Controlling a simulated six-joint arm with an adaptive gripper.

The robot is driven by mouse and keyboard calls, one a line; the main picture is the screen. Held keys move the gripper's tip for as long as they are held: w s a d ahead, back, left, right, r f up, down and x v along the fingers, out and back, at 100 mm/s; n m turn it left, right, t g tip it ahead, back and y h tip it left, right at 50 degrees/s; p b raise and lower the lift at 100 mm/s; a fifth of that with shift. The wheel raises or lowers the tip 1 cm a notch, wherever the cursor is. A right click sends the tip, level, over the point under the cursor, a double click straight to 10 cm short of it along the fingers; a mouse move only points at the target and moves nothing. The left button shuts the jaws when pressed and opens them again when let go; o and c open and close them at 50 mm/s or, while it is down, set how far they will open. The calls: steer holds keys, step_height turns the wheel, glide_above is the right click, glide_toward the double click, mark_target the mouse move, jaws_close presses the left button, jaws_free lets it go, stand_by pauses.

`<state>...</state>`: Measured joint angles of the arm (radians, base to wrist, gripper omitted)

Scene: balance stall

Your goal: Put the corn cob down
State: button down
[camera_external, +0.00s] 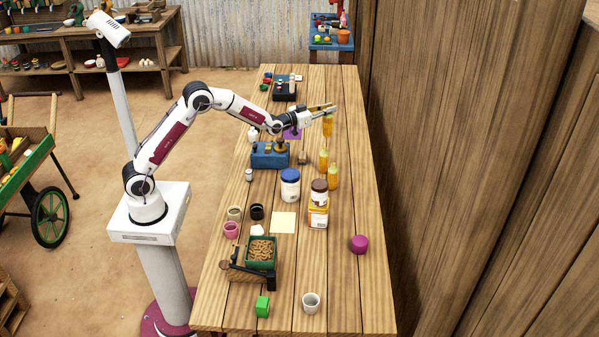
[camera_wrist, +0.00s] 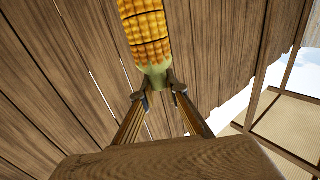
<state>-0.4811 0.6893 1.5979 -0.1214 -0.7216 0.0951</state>
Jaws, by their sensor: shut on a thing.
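The corn cob (camera_wrist: 145,32) has yellow kernels and a pale green base. In the wrist view my gripper (camera_wrist: 157,88) is shut on that green base, and the cob extends past the fingertips to the top edge. In the external view my gripper (camera_external: 326,110) is over the far half of the long table, and the yellow cob (camera_external: 328,127) shows at its tip. The cob appears held above the tabletop; the exact gap is hard to tell.
Two upright yellow things (camera_external: 323,160), possibly bottles or cobs, stand nearer. A blue scale (camera_external: 268,156), a blue-lidded jar (camera_external: 290,186) and a brown-lidded jar (camera_external: 319,198) stand close by. The table's right strip (camera_external: 357,180) is mostly bare, with a magenta object (camera_external: 358,243) nearer.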

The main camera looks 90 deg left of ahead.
steer(key=w+d+m+t+h, duration=0.1)
steer(key=w+d+m+h, duration=0.2)
steer(key=d, duration=1.3)
steer(key=w+d+m+t+h, duration=0.1)
steer(key=w+d+h, duration=0.35)
steer(key=d, duration=1.15)
steer(key=w+d+m+t+h, duration=0.15)
steer(key=w+d, duration=0.35)
steer(key=d, duration=1.2)
steer(key=shift+m+g+h, duration=0.3)
steer(key=shift+m+g, duration=0.05)
steer(key=shift+m, duration=0.1)
steer(key=shift+w+a+f, duration=0.1)
steer(key=shift+a+f, duration=0.05)
steer(key=shift+f, duration=0.7)
steer(key=shift+w+a+f, duration=0.1)
steer(key=shift+a+f, duration=0.1)
steer(key=shift+f, duration=0.6)
steer(key=shift+a+f, duration=0.15)
steer(key=shift+f, duration=0.8)
step_height(320, 180, down, 6)
steer(key=shift+f, duration=0.15)
